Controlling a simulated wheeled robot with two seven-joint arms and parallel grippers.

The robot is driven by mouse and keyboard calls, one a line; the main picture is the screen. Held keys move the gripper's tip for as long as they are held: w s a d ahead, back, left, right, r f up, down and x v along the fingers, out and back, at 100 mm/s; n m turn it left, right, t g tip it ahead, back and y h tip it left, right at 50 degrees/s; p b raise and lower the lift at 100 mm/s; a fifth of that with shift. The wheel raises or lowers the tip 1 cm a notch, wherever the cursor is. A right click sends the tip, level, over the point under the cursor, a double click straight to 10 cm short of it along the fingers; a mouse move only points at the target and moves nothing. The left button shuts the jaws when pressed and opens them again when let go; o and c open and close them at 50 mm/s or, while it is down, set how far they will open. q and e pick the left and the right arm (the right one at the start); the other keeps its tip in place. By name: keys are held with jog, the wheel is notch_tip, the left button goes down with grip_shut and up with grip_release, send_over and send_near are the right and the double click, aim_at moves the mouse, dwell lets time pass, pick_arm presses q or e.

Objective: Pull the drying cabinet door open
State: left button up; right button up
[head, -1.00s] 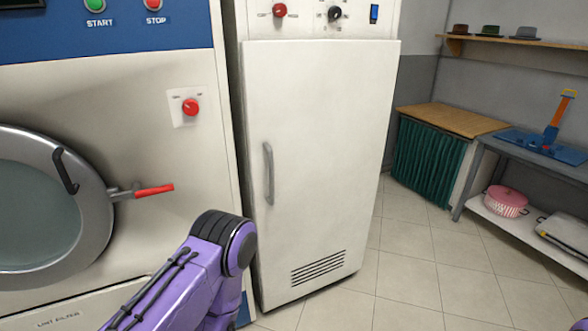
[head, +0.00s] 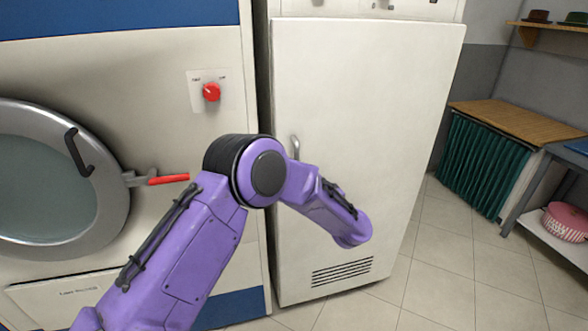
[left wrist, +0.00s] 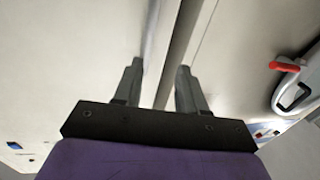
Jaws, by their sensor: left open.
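The drying cabinet door (head: 370,110) is a tall off-white panel with a vent at its bottom, and it looks shut. Its grey handle (head: 295,146) is near the left edge; only the top shows, and my left arm hides the rest. In the left wrist view a blurred grey bar, seemingly the handle (left wrist: 150,30), runs just beyond the fingertips, near the left finger. My left gripper (left wrist: 159,66) is open with nothing visibly held; I cannot tell if it touches the handle. In the head view this gripper is hidden behind its arm. My right gripper is not in view.
A washing machine stands close on the left, its round door (head: 105,235) and red-gripped lever (head: 168,180) sticking out near my left arm. A wooden-topped counter with a green curtain (head: 480,165) stands at the right. Tiled floor (head: 430,270) is clear before the cabinet.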

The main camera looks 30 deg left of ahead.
pick_arm(q)
jog(key=w+a+f+p, duration=0.2)
jog(key=w+a, duration=0.5)
jog(key=a, duration=0.1)
jog(key=shift+w+a, duration=0.2)
jog(key=shift+a, duration=0.1)
jog(key=shift+f, duration=0.1)
jog(key=c, duration=0.3)
jog(key=shift+a, duration=0.1)
grip_shut()
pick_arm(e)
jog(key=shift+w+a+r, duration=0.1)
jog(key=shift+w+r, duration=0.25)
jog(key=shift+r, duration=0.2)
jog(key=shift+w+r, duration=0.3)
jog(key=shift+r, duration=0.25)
